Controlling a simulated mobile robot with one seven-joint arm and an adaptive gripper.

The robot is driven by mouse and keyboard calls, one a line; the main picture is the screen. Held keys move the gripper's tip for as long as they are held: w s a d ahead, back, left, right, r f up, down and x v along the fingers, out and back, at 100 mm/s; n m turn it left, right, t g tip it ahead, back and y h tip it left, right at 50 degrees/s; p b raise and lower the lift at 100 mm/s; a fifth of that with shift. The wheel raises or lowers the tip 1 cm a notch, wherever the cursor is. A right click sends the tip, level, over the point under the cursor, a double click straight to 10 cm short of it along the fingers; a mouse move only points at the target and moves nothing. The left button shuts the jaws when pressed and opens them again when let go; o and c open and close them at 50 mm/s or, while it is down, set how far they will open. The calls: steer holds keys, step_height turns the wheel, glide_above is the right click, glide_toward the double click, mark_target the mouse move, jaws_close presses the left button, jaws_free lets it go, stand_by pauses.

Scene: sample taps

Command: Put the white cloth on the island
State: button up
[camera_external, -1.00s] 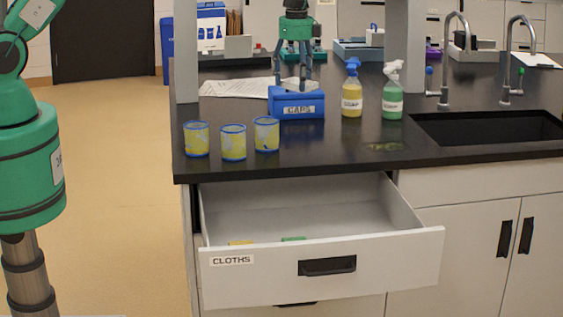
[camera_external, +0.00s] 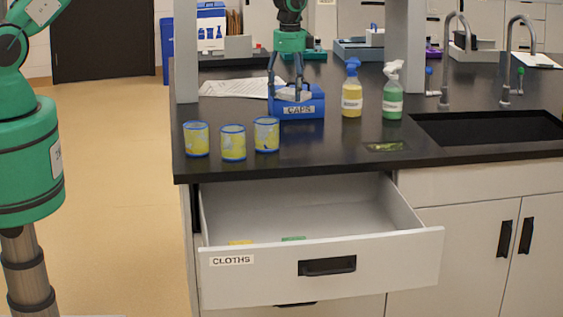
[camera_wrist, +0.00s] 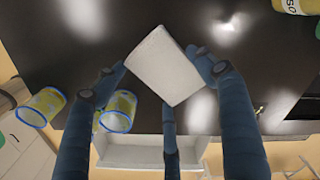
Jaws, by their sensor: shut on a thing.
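The white cloth (camera_wrist: 165,66) is a folded, pale rectangle between the blue fingers of my gripper (camera_wrist: 160,78) in the wrist view. In the external view my gripper (camera_external: 288,90) points down at the blue CAPS box (camera_external: 298,110), with the pale cloth (camera_external: 293,96) at its fingertips. The fingers are shut on the cloth. The cloth overlaps the box in the picture; I cannot tell whether it touches it. The island (camera_external: 330,150) has a black top, which fills much of the wrist view (camera_wrist: 110,22).
Three yellow, blue-rimmed cups, one of them in the middle (camera_external: 233,143), stand near the front left edge. Yellow (camera_external: 352,98) and green (camera_external: 393,98) spray bottles stand right of the box. Papers (camera_external: 235,88) lie behind. The CLOTHS drawer (camera_external: 370,262) is open below; the sink (camera_external: 485,126) is right.

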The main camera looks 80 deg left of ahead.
steer(key=shift+f, duration=0.1)
glide_above(290, 131)
steer(key=shift+d+f+p, duration=0.15)
steer(key=shift+f+p, duration=0.15)
steer(key=shift+f, duration=2.75)
steer(key=shift+f, duration=1.9)
steer(key=shift+f, duration=0.15)
steer(key=o, duration=0.9)
steer(key=shift+r, duration=0.2)
steer(key=shift+r+b, duration=0.45)
steer(key=shift+r, duration=5.55)
